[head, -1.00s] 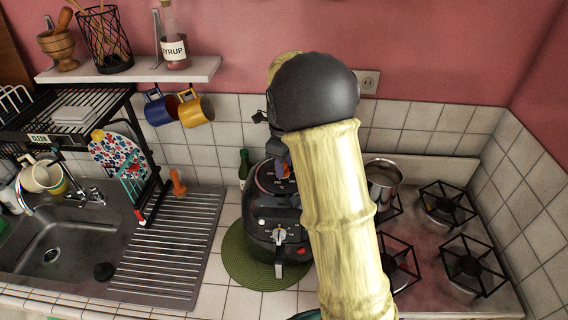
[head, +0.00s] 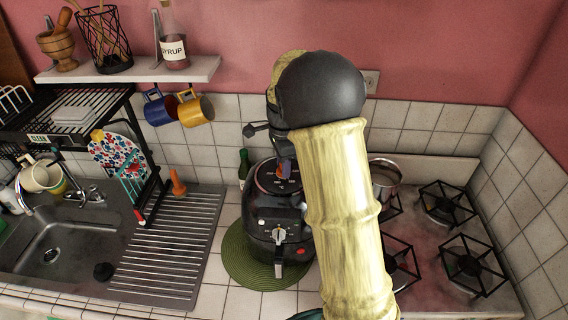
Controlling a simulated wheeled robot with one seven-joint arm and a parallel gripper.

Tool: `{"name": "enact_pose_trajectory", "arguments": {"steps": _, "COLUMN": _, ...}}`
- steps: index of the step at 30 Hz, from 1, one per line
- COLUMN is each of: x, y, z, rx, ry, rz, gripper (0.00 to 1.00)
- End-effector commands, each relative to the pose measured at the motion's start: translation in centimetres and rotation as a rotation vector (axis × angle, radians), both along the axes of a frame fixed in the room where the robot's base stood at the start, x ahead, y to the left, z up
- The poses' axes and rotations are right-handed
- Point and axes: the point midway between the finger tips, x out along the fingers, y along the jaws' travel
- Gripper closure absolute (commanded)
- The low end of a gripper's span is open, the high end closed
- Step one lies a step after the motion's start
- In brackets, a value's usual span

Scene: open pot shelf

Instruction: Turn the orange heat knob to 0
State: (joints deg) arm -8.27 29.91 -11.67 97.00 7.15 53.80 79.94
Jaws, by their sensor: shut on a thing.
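The orange heat knob (head: 285,170) is on the dark round top of the black air fryer (head: 262,215). Only a small part of it shows, below my gripper's fingers. My gripper (head: 284,164) points down from above and is shut on the knob. My wrist and arm hide the right side of the fryer's top. The dial markings around the knob are too small to read, so I cannot tell its setting.
The fryer stands on a green round mat (head: 236,262). A metal pot (head: 385,176) is on the stove at right, partly behind my arm. A green bottle (head: 244,163) stands behind the fryer. The sink drainboard (head: 170,245) is at left.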

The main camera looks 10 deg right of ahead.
Motion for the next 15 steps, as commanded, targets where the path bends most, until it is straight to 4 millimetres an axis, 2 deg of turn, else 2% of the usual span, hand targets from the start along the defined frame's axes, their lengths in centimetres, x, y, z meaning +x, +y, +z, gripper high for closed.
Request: {"name": "enact_pose_trajectory", "arguments": {"steps": 15, "x": 0.03, "y": 0.19, "z": 0.0, "rx": 0.003, "ry": -0.002, "rz": 0.493, "gripper": 0.9}}
